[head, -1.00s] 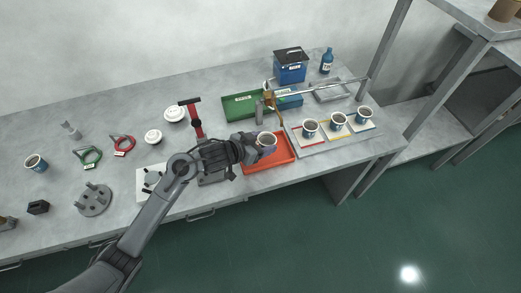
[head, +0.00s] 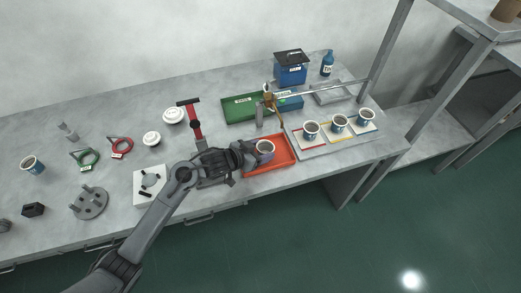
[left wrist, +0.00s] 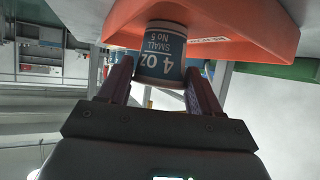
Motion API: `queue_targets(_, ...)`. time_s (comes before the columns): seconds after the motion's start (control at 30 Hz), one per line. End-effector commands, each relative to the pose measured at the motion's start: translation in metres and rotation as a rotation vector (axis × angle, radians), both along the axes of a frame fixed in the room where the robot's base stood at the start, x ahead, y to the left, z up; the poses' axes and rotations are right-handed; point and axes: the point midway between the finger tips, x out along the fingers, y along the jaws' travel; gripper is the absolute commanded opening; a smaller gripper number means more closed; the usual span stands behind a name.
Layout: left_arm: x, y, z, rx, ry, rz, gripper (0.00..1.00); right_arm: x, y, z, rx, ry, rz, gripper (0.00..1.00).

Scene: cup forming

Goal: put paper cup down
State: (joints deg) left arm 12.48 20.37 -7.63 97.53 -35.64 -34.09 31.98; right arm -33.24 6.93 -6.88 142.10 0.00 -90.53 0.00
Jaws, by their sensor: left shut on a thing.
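The paper cup (head: 265,148) is at the red-orange tray (head: 280,162) in the head view. In the left wrist view the cup (left wrist: 161,52) is blue and white with "4 OZ SMALL No 5" printed on it, and the picture is upside down. The tray (left wrist: 240,40) shows there too, close against the cup; I cannot tell whether the cup touches its floor. My left gripper (head: 252,151) reaches in from the left, with its two fingers (left wrist: 160,80) on either side of the cup, shut on it. My right gripper is not in view.
Three cups on small cards (head: 311,131) stand on a grey tray right of the red one. A green tray (head: 240,108) and a thin arm-like fixture (head: 270,101) stand behind.

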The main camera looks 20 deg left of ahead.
Motion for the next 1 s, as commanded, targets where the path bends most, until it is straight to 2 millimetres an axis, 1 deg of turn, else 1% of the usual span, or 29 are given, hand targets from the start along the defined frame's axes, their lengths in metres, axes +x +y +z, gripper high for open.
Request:
queue_targets(0.03,0.0,0.0,-0.002,-0.001,0.001,0.0,0.36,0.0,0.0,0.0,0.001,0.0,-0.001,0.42)
queue_targets(0.07,0.0,0.0,-0.003,-0.001,0.001,0.0,0.65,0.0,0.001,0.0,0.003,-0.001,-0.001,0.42)
queue_targets(0.2,0.0,0.0,-0.002,0.0,0.0,0.0,0.87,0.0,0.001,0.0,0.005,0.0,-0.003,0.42)
queue_targets(0.23,0.0,0.0,-0.002,0.0,0.0,0.0,0.89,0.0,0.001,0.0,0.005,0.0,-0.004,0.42)
queue_targets(0.5,0.0,0.0,-0.001,0.0,0.0,0.0,0.89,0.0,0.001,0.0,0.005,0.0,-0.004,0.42)
queue_targets(0.6,0.0,0.0,0.002,0.0,0.0,0.0,0.89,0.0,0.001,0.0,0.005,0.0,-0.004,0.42)
queue_targets(0.77,-0.014,0.007,0.011,0.001,0.001,0.001,0.89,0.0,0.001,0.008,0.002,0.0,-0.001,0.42)
queue_targets(1.0,-0.049,0.023,0.033,0.002,0.001,-0.001,0.89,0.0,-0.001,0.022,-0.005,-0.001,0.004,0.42)
